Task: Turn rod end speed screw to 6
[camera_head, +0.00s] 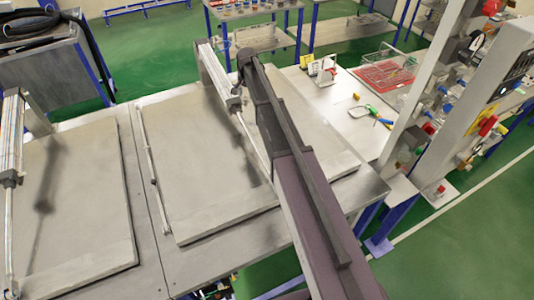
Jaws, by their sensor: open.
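A grey pneumatic cylinder (214,72) lies along the middle lid, with its thin rod (252,140) running down toward the front. A second cylinder (12,130) with a rod (9,235) is at the left edge. The rod end speed screw is too small to make out, and so is its setting. My dark arm crosses from the bottom right to the middle cylinder.
Flat grey lids (190,150) (85,200) cover the metal table (150,245). At right stand a panel with valves and knobs (485,125), a red tray (385,75) and a green-yellow tool (380,117). A cabinet with black hoses (45,60) is at upper left.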

